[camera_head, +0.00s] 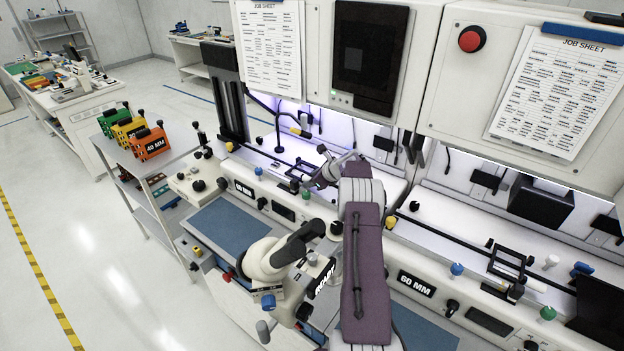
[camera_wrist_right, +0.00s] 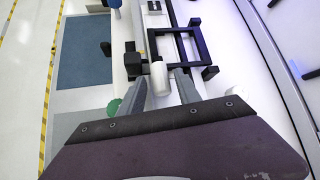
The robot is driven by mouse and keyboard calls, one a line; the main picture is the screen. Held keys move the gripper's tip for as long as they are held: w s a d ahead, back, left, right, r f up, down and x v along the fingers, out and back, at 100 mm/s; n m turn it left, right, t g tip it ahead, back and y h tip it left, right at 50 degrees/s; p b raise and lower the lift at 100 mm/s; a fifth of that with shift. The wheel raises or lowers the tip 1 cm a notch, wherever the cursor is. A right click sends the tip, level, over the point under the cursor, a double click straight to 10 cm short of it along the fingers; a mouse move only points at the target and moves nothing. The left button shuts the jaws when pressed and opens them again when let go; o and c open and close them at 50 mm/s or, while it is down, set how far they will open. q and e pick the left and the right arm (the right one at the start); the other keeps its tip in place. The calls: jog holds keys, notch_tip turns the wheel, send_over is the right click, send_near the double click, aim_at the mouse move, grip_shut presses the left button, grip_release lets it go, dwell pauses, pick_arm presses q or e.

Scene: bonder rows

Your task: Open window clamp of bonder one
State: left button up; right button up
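My right gripper (camera_head: 322,178) is at the left bonder in the head view, over its work rail. In the wrist view the same gripper (camera_wrist_right: 162,82) has its two grey fingers apart. A white cylindrical knob (camera_wrist_right: 160,80) shows between the fingertips, with gaps at its sides; I cannot tell whether either finger touches it. A black rectangular window clamp frame (camera_wrist_right: 178,48) lies just beyond the knob. In the head view the arm and gripper partly hide this clamp. My left gripper is not in view.
A microscope (camera_head: 270,258) stands in front of the left bonder, near my right arm. A second bonder with its own clamp frame (camera_head: 509,260) is at the right. A shelf at the left holds several coloured boxes (camera_head: 150,142). A green knob (camera_wrist_right: 112,106) is near the gripper.

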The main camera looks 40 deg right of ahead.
jog(key=shift+w, duration=0.15)
grip_shut()
dwell(1.0)
